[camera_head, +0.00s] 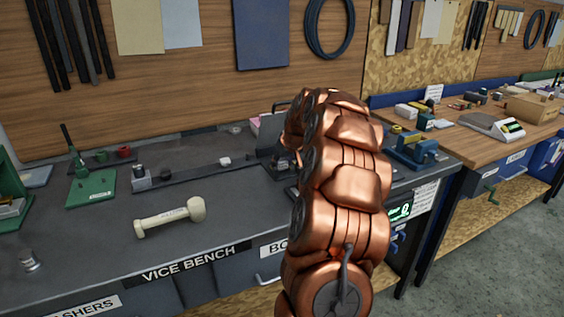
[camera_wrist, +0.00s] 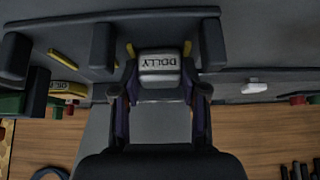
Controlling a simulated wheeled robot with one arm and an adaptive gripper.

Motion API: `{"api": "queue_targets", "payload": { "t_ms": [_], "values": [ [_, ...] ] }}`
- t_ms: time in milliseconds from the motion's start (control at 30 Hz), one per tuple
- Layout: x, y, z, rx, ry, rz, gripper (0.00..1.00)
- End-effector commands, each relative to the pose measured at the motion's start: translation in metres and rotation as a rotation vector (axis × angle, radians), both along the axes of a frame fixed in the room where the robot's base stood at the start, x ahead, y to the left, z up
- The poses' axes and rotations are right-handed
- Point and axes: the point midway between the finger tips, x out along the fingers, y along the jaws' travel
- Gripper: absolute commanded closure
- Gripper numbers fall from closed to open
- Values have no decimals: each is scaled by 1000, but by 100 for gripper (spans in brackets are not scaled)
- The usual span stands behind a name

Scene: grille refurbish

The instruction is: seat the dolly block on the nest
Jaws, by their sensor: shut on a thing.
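The dolly block (camera_wrist: 158,64), a pale grey block marked DOLLY, shows in the wrist view between the two fingers of my gripper (camera_wrist: 160,88). The gripper is shut on it. Dark upright blocks (camera_wrist: 103,47) stand to either side of the held block, with yellow strips (camera_wrist: 130,50) close by. I cannot tell for sure which part is the nest, or whether the block touches anything beneath it. In the head view my copper arm hides the gripper and the dolly block over the right part of the vice bench (camera_head: 90,243).
A cream dumbbell-shaped tool (camera_head: 170,218) lies on the bench front. A green plate with a post (camera_head: 91,190) stands left, and a dark rail (camera_head: 195,175) runs behind. A blue device (camera_head: 414,152) is right of my arm. The front-left bench top is mostly clear.

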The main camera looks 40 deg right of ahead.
Motion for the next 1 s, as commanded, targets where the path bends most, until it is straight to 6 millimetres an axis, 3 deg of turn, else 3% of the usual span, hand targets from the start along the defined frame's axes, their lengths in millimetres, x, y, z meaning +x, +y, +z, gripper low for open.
{"api": "queue_targets", "payload": {
  "t_ms": [533, 567, 800, 1000],
  "values": [
    [0, 0, -1, -1, -2, -1, 100],
    [0, 0, -1, -1, -2, -1, 54],
    [0, 0, -1, 0, -1, 0, 29],
    [0, 0, -2, 0, 0, 0, 28]
  ]
}}
